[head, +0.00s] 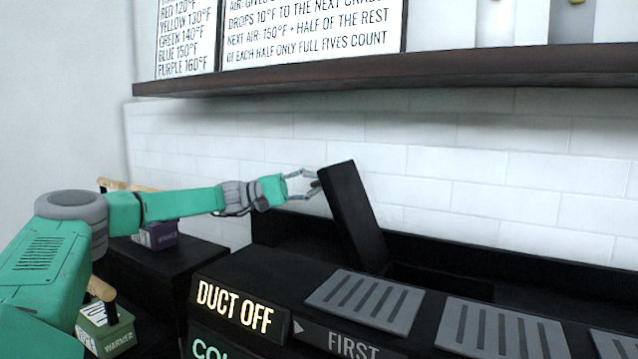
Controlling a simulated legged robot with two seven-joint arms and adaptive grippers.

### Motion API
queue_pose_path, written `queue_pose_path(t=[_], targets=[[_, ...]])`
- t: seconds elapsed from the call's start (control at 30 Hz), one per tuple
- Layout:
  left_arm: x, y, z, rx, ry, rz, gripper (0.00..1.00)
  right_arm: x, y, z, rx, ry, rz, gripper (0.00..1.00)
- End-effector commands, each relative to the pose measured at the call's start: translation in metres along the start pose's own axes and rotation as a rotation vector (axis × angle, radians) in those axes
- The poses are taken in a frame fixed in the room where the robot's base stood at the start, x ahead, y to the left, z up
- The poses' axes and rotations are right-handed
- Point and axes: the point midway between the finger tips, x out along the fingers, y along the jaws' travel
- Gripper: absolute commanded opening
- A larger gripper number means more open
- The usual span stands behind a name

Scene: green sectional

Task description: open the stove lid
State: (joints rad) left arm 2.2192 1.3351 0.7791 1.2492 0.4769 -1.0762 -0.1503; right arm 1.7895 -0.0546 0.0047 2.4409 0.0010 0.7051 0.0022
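The stove lid (352,215) is a flat black slab standing steeply raised, its top leaning left, behind the grey slotted plates on the black stove top. My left gripper (316,182) is at the upper left edge of the lid. Its thin fingers show a gap between them, and their tips are at or very near the lid's edge. I cannot tell whether they touch it. My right gripper is not in view.
A grey slotted plate (366,301) and another (500,332) lie on the stove top. A lit "DUCT OFF" panel (235,307) is on its front. A green box (105,333) and a purple box (155,236) stand at left. A dark shelf (400,72) runs above.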

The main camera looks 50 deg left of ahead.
Motion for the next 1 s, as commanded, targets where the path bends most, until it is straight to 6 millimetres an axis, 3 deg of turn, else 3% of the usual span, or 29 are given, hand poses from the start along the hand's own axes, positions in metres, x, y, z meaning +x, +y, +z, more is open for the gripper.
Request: queue_pose_path(t=[0.03, 0.4, 0.43, 0.47, 0.5, 1.0], targets=[[0.0009, -0.0128, 0.0008, -0.007, -0.004, -0.024, 0.0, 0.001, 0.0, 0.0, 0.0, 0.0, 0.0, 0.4], [0.0034, -0.0139, 0.0029, -0.008, -0.01, -0.027, 0.0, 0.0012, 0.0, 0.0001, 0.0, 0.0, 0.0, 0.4], [0.0036, -0.0138, 0.003, -0.008, -0.01, -0.027, 0.2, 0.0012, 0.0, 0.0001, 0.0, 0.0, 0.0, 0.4], [0.0036, -0.0138, 0.003, -0.008, -0.01, -0.027, 0.3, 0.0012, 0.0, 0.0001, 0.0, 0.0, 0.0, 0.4], [0.0035, -0.0133, 0.0029, -0.008, -0.009, -0.026, 0.33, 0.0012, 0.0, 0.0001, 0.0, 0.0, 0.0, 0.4], [-0.0013, -0.0059, 0.0018, -0.003, -0.006, -0.011, 0.33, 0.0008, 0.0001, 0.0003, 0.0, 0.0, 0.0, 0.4]])
